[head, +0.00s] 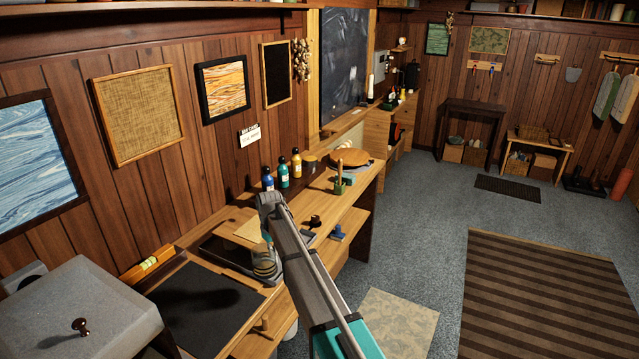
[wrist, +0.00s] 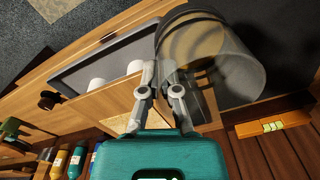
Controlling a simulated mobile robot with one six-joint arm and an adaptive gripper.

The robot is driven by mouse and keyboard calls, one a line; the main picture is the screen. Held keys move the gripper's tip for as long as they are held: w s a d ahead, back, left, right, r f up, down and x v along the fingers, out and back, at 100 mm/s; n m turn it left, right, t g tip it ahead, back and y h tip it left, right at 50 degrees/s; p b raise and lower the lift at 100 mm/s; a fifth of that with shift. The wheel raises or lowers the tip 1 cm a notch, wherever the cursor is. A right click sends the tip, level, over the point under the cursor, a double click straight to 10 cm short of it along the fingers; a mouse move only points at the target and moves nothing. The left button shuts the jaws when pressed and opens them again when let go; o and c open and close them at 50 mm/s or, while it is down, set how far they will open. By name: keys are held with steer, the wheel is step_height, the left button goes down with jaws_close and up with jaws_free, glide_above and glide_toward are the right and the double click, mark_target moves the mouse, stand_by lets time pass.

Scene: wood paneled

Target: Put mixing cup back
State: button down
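The mixing cup (wrist: 232,62) is a clear, see-through cup with an amber-brown round end, large at the upper right of the wrist view. My gripper (wrist: 160,68) has its fingers nearly together at the cup's left edge, with the cup's thin wall between the tips. In the head view the cup (head: 266,268) shows at my gripper (head: 265,255), over the workbench. Whether its base touches anything is hard to tell. A dark tray (wrist: 75,80) lies beside the cup, with white round things (wrist: 97,84) in or by it.
A black mat (head: 205,305) and a grey box (head: 75,305) are left of the tray. Several bottles (head: 283,175) stand at the bench's back. A dark knob (head: 315,221) and a blue item (head: 337,233) are right.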

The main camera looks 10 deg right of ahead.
steer(key=shift+r+p, duration=0.95)
steer(key=shift+r, duration=0.45)
steer(key=shift+w, duration=0.1)
